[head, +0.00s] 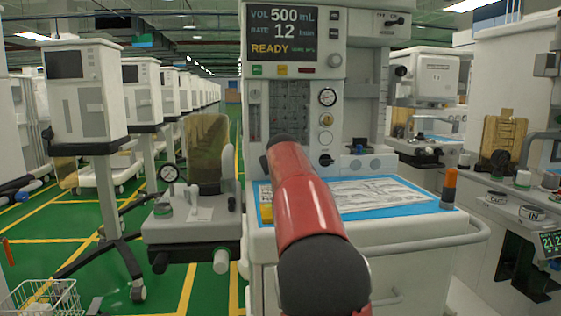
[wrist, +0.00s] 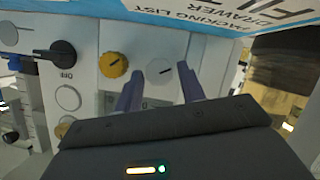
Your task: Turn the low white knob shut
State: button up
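The white knob (wrist: 159,71) is a round dial with a short dark pointer mark, on a pale panel in the wrist view. My gripper (wrist: 164,66) is open, its two dark fingers on either side of the white knob. I cannot tell whether they touch it. A yellow knob (wrist: 113,65) sits just left of the left finger. A black knob (wrist: 62,50) marked OFF is further left. In the head view my red arm reaches toward the cart and hides my gripper. Small knobs, one of them pale (head: 325,137), show on the cart's front there.
A blue-edged printed sheet (head: 380,194) lies on the cart's worktop, and its blue edge crosses the top of the wrist view. An orange-capped cylinder (head: 449,187) stands at the worktop's right. A wire basket (head: 42,298) is at the lower left. More equipment stands on both sides.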

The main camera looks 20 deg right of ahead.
jog(key=shift+w+d+f, duration=0.1)
jog(key=shift+w+f, duration=0.05)
jog(key=shift+w, duration=0.1)
jog(key=c, duration=0.7)
